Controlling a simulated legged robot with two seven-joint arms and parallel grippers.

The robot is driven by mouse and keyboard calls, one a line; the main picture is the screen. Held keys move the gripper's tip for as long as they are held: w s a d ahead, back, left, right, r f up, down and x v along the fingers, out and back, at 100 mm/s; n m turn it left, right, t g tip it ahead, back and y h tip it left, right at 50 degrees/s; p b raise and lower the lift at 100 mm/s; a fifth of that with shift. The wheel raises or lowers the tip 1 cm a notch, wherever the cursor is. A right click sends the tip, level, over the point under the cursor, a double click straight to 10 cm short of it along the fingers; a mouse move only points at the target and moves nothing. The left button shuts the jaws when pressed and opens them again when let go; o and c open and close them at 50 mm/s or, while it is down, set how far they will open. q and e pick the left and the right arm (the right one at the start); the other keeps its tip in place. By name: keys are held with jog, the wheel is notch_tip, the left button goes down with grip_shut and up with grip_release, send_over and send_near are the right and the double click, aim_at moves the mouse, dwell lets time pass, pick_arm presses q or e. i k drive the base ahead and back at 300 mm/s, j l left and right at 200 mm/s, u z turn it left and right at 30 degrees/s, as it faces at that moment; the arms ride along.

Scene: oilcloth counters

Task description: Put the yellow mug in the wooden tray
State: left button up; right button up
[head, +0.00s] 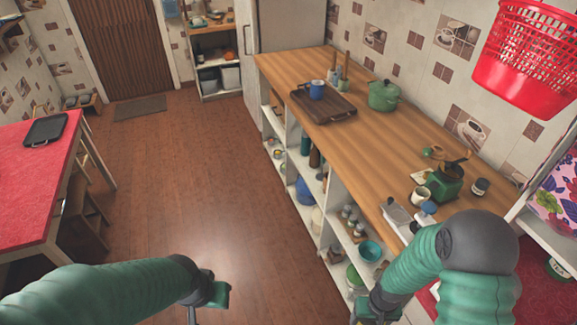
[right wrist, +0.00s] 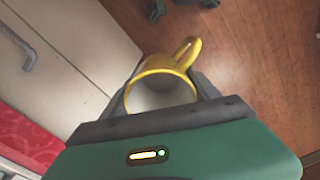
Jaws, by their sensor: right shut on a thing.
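The yellow mug (right wrist: 178,64) shows in the right wrist view, its open rim towards the camera and its handle pointing up and right. My right gripper (right wrist: 166,84) is shut on it, a finger on each side. In the head view my right gripper (head: 374,312) is at the bottom edge, mostly hidden by my arm, and the mug cannot be made out. The dark wooden tray (head: 336,108) lies on the far part of the wooden counter, well away from the gripper, with a blue mug (head: 317,90) in it. My left gripper (head: 214,293) is low over the floor; its jaws are unclear.
A green pot (head: 383,96) stands right of the tray, and utensils (head: 340,70) stand behind it. A green grinder (head: 445,181), a pale mug (head: 421,197) and jars crowd the counter's near end. The counter's middle (head: 370,140) is clear. A red basket (head: 525,60) hangs upper right.

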aim_at(325, 111)
jog(key=i+j+u, duration=0.35)
jog(key=i, duration=0.2)
jog(key=i+u, duration=0.4)
jog(key=i, duration=0.2)
